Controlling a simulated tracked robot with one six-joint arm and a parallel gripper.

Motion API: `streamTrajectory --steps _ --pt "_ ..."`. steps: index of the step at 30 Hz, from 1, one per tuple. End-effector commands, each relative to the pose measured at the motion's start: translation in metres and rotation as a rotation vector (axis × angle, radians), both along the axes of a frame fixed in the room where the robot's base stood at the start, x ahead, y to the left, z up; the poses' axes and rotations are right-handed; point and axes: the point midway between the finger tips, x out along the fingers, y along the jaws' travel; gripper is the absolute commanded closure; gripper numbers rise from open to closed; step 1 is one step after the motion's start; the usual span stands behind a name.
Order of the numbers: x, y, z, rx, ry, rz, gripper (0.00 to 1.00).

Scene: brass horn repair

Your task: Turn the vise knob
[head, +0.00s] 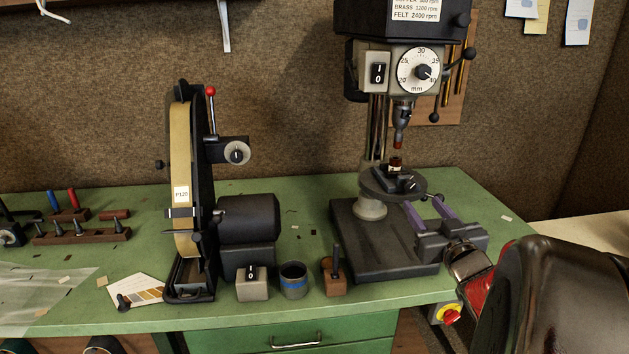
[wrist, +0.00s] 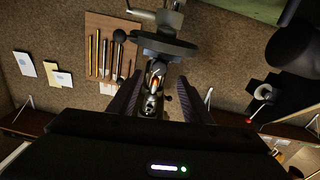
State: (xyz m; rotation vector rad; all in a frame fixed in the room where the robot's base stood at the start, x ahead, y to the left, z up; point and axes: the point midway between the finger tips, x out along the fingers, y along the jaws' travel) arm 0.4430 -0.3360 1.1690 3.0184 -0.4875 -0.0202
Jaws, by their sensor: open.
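A small dark vise (head: 392,179) sits on the round table (head: 376,193) of the drill press and holds a small brownish part (head: 395,163) upright. The vise knob is too small and dark to tell apart from the vise. My gripper (head: 426,204) is open, its two purple fingers apart and pointing up and left toward the table, to the right of and below the vise. In the wrist view the picture is upside down; the part (wrist: 155,72) shows between the fingers of my gripper (wrist: 159,82), with nothing gripped. The round table (wrist: 165,45) shows beyond it.
The drill chuck (head: 402,118) hangs just above the part. A belt sander (head: 185,180) with its motor stands left, with a switch box (head: 252,284), a cup (head: 293,280) and a wooden block (head: 334,280) in front. Tools hang on a wooden board (head: 452,85) behind.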

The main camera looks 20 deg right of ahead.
Motion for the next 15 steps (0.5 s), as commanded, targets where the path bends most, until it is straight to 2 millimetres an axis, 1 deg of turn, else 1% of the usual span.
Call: streamTrajectory --steps 1,9,15 --pt "0.008 -0.002 -0.001 0.002 0.0 0.002 0.55" --pt "0.042 -0.013 -0.001 0.001 0.0 0.002 0.55" --pt "0.063 -0.021 -0.001 0.001 0.001 0.0 0.55"
